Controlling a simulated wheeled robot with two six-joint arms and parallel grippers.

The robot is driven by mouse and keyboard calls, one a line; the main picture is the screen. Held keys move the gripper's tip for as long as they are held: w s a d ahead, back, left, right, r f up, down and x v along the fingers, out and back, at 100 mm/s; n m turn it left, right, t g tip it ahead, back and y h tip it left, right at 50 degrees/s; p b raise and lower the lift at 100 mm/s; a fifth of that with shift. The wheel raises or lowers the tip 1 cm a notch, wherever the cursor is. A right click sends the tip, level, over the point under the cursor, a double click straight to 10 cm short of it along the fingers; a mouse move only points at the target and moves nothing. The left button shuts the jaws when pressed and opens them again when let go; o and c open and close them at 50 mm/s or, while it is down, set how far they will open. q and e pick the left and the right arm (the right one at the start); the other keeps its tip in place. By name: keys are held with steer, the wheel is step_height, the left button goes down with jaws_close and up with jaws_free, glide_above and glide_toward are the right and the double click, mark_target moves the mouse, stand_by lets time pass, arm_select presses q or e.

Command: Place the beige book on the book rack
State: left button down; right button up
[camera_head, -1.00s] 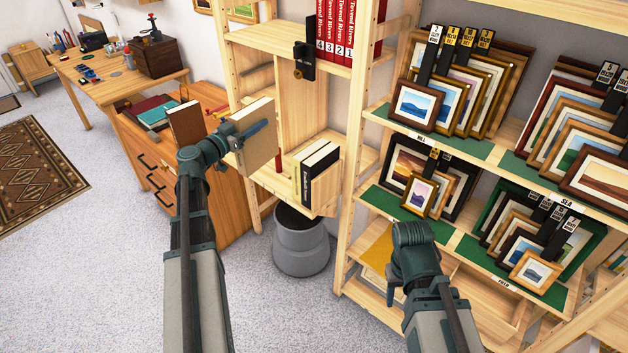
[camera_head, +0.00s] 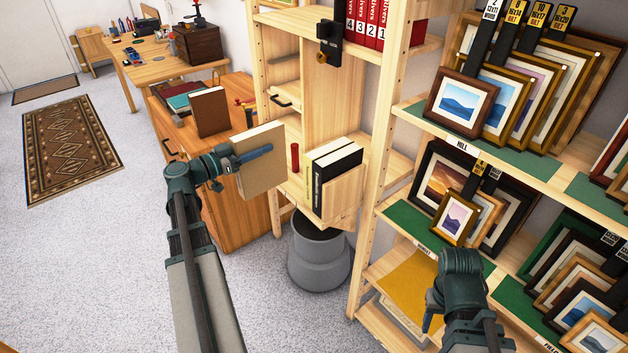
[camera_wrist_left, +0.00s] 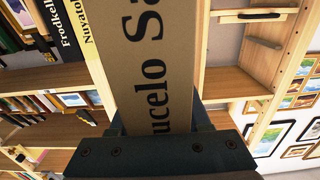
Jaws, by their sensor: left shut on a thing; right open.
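The beige book (camera_head: 262,172) is upright in my left gripper (camera_head: 250,156), held in the air in front of the light wood shelf unit. Its spine with black lettering fills the middle of the left wrist view (camera_wrist_left: 150,60). The book rack (camera_head: 341,196) is a light wood holder on the shelf to the right of the beige book. It holds black books (camera_head: 333,166) with pale page edges, standing upright. My right gripper (camera_head: 433,325) is at the lower right, in front of the picture shelves, with no object seen in it. Its fingertips are partly hidden.
A grey bin (camera_head: 319,258) stands on the floor below the rack. A brown book (camera_head: 210,111) stands on the wooden cabinet (camera_head: 235,215) at left. Red numbered books (camera_head: 375,20) stand on the upper shelf. Shelves of framed prints (camera_head: 463,100) fill the right side. A small red cylinder (camera_head: 295,157) stands left of the rack.

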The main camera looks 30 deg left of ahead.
arm_select(q)
steer(key=d+f+b+x, duration=0.1)
steer(key=x, duration=1.3)
steer(key=shift+d, duration=0.4)
steer(key=f+b, duration=0.2)
steer(key=w+f+b, duration=0.1)
steer(key=b, duration=0.1)
steer(key=shift+d+f, duration=0.3)
steer(key=shift+f, duration=0.1)
steer(key=shift+f, duration=0.15)
steer(key=shift+c, duration=1.8)
jaws_free()
steer(key=shift+s, duration=0.1)
